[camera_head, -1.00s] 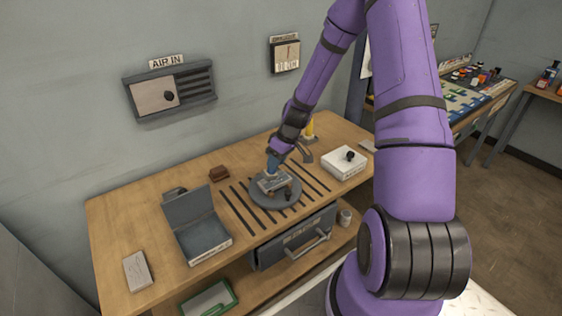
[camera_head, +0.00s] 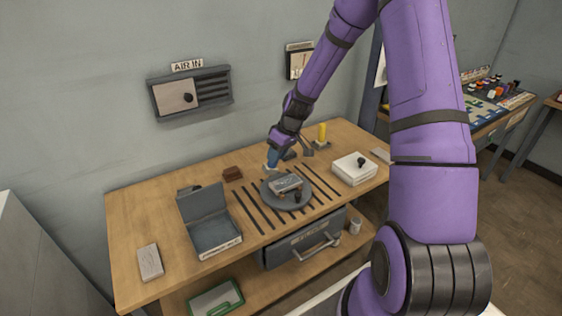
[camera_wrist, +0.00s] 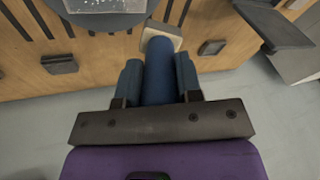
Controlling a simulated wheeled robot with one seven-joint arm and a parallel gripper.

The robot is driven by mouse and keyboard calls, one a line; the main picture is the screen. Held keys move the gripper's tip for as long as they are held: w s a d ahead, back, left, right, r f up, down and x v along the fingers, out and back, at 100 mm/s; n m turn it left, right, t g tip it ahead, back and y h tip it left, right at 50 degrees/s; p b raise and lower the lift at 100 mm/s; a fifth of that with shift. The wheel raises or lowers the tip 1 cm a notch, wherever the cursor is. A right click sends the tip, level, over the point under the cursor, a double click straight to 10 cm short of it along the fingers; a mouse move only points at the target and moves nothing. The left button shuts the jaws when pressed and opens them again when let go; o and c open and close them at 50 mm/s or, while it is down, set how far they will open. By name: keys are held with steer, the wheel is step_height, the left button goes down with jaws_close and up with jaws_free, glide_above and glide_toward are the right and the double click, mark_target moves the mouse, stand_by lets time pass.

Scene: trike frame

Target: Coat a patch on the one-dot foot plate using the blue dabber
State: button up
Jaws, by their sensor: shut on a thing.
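My gripper (camera_head: 275,151) is shut on the blue dabber (camera_head: 271,161), beside the back left of the round grey turntable (camera_head: 304,203). In the wrist view the dabber's blue handle (camera_wrist: 158,85) lies between both fingers, with its pale square pad (camera_wrist: 161,32) pointing away from the gripper. A grey metal piece (camera_head: 286,183) sits on the turntable. The turntable's edge (camera_wrist: 100,21) and a speckled light plate (camera_wrist: 105,3) show at the top of the wrist view, apart from the pad. I cannot make out any dot marking or coating.
An open grey box (camera_head: 212,234) and a flat pale block (camera_head: 150,262) are on the bench's left. A brown block (camera_head: 232,174) lies behind the slots. A white box with a black knob (camera_head: 350,172) and a yellow item (camera_head: 322,132) are at right. A drawer (camera_head: 300,240) hangs below.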

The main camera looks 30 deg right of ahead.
steer(key=shift+r, duration=1.35)
steer(key=shift+f, duration=0.1)
steer(key=shift+f, duration=0.45)
